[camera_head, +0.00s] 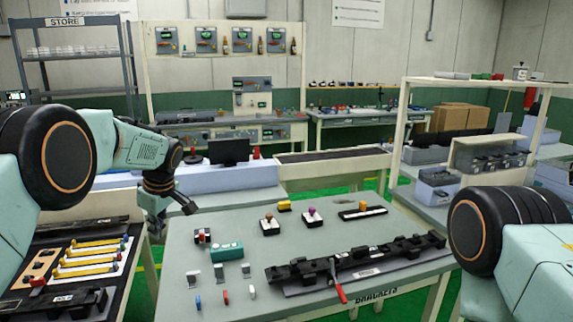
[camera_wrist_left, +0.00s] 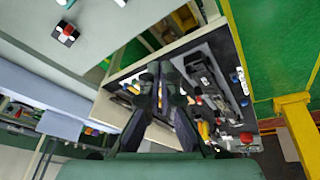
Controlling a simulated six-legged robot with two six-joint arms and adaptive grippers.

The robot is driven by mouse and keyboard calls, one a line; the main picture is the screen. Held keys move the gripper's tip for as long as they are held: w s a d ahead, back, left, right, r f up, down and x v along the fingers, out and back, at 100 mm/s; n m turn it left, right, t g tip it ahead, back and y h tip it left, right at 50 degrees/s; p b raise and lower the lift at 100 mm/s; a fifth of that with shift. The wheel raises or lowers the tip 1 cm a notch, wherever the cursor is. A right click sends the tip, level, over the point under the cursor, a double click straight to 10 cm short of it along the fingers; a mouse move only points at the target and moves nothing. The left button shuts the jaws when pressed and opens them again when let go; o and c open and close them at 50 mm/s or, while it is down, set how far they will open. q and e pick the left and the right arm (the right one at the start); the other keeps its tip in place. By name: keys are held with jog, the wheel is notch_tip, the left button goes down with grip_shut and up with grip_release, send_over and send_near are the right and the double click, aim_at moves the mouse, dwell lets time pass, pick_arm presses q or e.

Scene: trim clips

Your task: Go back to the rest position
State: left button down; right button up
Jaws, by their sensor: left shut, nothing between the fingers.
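My left gripper (camera_head: 188,205) hangs in the air at the left end of the grey table (camera_head: 215,270), in the gap towards the side bench. Its fingers are together and hold nothing. In the left wrist view the shut dark fingers (camera_wrist_left: 160,80) point over a bench panel with clips and tools. My right gripper is out of view; only part of my right arm shows at the right edge.
A long black rail (camera_head: 375,258) with a red-handled tool (camera_head: 338,282) lies on the grey table. A green block (camera_head: 227,251) and several small clips stand left of it. A tool tray (camera_head: 85,262) is on the left bench. Shelving (camera_head: 440,130) stands right.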

pick_arm(q)
jog(key=d+f+m+t+h+b, duration=0.1)
jog(key=d+f+m, duration=0.15)
jog(key=f, duration=0.35)
jog(key=d+f+m+t+h, duration=0.1)
jog(key=d+f+m, duration=0.1)
jog(key=f+m, duration=0.25)
jog(key=s+d+f+m+h+b, duration=0.1)
jog(key=s+d+f+m+b, duration=0.15)
jog(key=s+f, duration=0.65)
jog(key=s+d+f+m+b, duration=0.1)
jog(key=s+f+m+b, duration=0.15)
jog(key=s+f, duration=0.65)
jog(key=s+f+g+b, duration=0.1)
jog(key=s+f+b, duration=0.3)
jog(key=s, duration=0.6)
jog(key=s+f+m+g+b, duration=0.1)
jog(key=s+f+b, duration=0.3)
jog(key=s+f, duration=0.3)
jog(key=s+f+m+g+b, duration=0.1)
jog(key=s+f+b, duration=0.3)
jog(key=s, duration=1)
jog(key=shift+s+d+f+g, duration=0.3)
jog(key=shift+f+g, duration=0.2)
jog(key=shift+f, duration=0.25)
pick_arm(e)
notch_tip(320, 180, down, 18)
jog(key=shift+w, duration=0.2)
